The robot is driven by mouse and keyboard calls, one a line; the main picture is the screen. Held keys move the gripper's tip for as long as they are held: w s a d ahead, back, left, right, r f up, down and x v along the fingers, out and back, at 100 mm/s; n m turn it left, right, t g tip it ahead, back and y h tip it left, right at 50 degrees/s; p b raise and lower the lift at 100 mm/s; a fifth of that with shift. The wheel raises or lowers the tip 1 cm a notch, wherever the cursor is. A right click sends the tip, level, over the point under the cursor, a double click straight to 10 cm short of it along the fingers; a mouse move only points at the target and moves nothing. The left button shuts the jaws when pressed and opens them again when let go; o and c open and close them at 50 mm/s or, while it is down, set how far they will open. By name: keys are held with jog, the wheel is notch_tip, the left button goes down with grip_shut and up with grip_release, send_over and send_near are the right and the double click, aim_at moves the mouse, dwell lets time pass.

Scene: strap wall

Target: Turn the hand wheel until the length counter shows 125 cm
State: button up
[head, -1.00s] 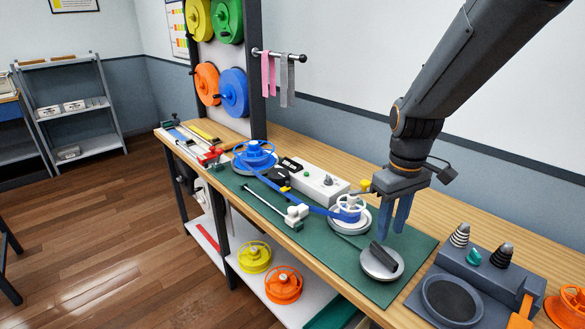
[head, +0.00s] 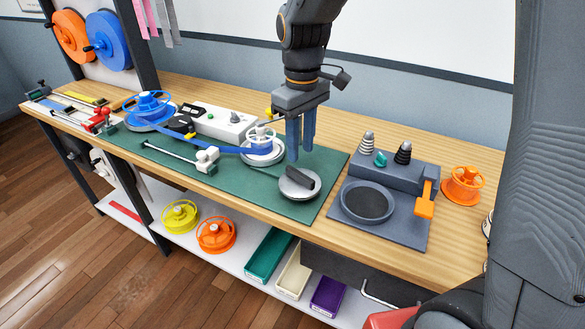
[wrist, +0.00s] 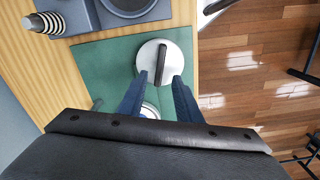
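A pale round disc with a dark bar across it, apparently the hand wheel (head: 299,194), lies at the front of the green mat. The wheel (wrist: 180,48) and its dark bar (wrist: 162,57) also show in the wrist view. My gripper (head: 301,155) is open and empty, with its blue fingers pointing down above and just behind the wheel, apart from it. In the wrist view its fingertips (wrist: 160,77) are spread near the wheel's edge. A blue strap (head: 225,150) runs from the blue spool (head: 149,106) to a white-topped reel (head: 262,146). I cannot make out a counter reading.
A white box with a knob (head: 225,122) stands behind the strap. A grey stand with a round dish (head: 366,203) and an orange lever (head: 425,199) is right of the mat. An orange spool (head: 463,184) stands beyond it. Bins and spools fill the lower shelf.

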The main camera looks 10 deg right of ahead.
aim_at(300, 173)
jog(key=shift+f+p, duration=0.75)
jog(key=shift+f, duration=3.05)
grip_shut()
